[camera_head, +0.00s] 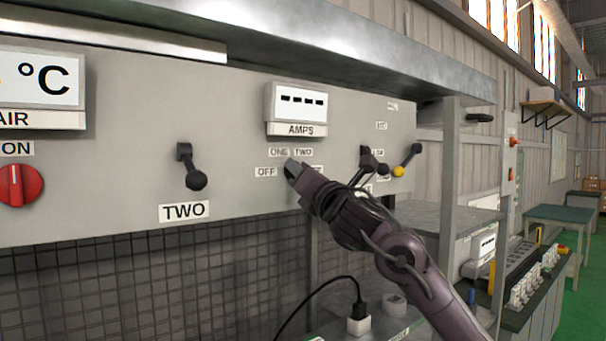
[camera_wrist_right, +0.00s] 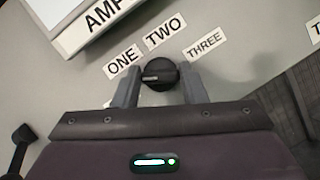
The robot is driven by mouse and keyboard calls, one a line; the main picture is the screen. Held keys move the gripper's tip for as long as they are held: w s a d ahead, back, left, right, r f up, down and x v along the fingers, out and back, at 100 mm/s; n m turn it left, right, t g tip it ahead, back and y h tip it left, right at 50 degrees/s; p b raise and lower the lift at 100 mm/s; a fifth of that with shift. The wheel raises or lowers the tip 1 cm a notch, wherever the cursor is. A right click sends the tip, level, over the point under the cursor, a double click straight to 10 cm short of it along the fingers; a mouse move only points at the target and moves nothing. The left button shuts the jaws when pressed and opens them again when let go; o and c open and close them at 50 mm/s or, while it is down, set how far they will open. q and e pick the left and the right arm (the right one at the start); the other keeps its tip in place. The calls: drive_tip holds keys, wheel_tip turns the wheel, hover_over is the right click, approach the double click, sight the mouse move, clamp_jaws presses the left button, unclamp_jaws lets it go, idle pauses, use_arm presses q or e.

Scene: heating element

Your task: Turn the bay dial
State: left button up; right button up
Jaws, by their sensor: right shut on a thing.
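The bay dial (camera_wrist_right: 159,75) is a round black knob on the grey panel (camera_head: 110,115), under the AMPS display (camera_head: 297,104). In the right wrist view, labels ONE (camera_wrist_right: 123,61), TWO (camera_wrist_right: 164,33) and THREE (camera_wrist_right: 204,41) sit around it. Its pale pointer line lies roughly level in that view, its end toward the left. My right gripper (camera_wrist_right: 160,88) has one finger on each side of the dial and is shut on it. In the head view my right gripper (camera_head: 292,170) reaches the panel and hides the dial. My left gripper is out of view.
A black lever (camera_head: 195,180) above the label TWO is left of the dial. More levers, one with a yellow knob (camera_head: 398,171), are to the right. A red knob (camera_head: 20,185) is at far left. A metal shelf (camera_head: 330,40) overhangs the panel.

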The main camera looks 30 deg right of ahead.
drive_tip(key=shift+r+m+g+h+p, duration=0.1)
drive_tip(key=shift+m+g+h+p, duration=0.5)
drive_tip(key=shift+m, duration=1.25)
drive_tip(key=shift+r+m+g+h+p, duration=0.1)
drive_tip(key=shift+m+g+h+p, duration=0.45)
drive_tip(key=shift+m, duration=1.3)
drive_tip(key=shift+f, duration=0.15)
drive_tip(key=o, duration=1)
